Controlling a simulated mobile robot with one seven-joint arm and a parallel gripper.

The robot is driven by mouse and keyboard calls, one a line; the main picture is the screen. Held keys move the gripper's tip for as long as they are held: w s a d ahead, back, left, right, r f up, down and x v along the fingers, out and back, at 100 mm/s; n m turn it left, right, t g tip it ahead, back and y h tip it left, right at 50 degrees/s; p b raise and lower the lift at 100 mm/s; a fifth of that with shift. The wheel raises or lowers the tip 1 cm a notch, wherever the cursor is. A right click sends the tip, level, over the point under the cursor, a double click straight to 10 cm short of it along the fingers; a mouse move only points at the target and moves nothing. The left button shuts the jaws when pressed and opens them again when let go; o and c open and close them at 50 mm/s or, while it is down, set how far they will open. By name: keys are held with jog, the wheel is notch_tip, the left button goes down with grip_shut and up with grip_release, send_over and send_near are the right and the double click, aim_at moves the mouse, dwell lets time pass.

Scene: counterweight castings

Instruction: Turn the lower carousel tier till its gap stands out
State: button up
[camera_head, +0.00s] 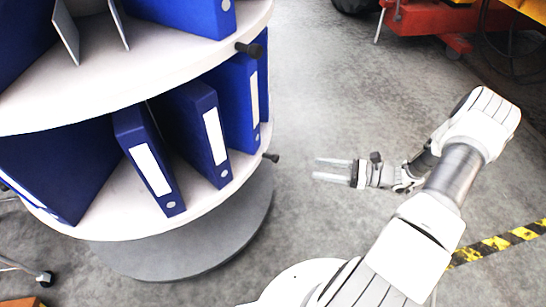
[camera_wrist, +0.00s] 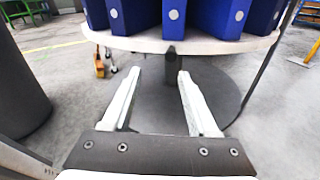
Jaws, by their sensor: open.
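The carousel's lower tier (camera_head: 105,225) is a white round shelf holding several blue binders (camera_head: 150,165) with white labels. A bare wedge of shelf shows between two binders at its left front; I cannot tell if this is the gap. A dark knob (camera_head: 271,157) sticks out from the tier's right rim. My gripper (camera_head: 317,169) is open and empty, right of the knob and apart from it, fingers pointing at the carousel. In the wrist view, the lower tier's rim (camera_wrist: 215,46) lies ahead of my open fingers (camera_wrist: 148,71), with a dark post or knob (camera_wrist: 171,50) between them.
The upper tier (camera_head: 150,65) has its own dark knob (camera_head: 249,49) and blue binders. A grey round base (camera_head: 180,262) stands below. Red machinery (camera_head: 430,18) is at the back right. Yellow-black floor tape (camera_head: 497,243) lies at right. Concrete floor between is clear.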

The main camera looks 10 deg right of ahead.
notch_tip(320, 180, down, 3)
jog(key=d+m+t, duration=0.1)
jog(key=m+t, duration=0.1)
jog(key=m, duration=0.1)
jog(key=b, duration=0.3)
send_near(273, 158)
jog(key=x, duration=0.7)
jog(key=f+x, duration=0.1)
jog(key=x, duration=0.2)
jog(key=shift+w, duration=0.4)
jog(key=shift+c, duration=0.2)
jog(key=shift+d, duration=0.1)
grip_shut()
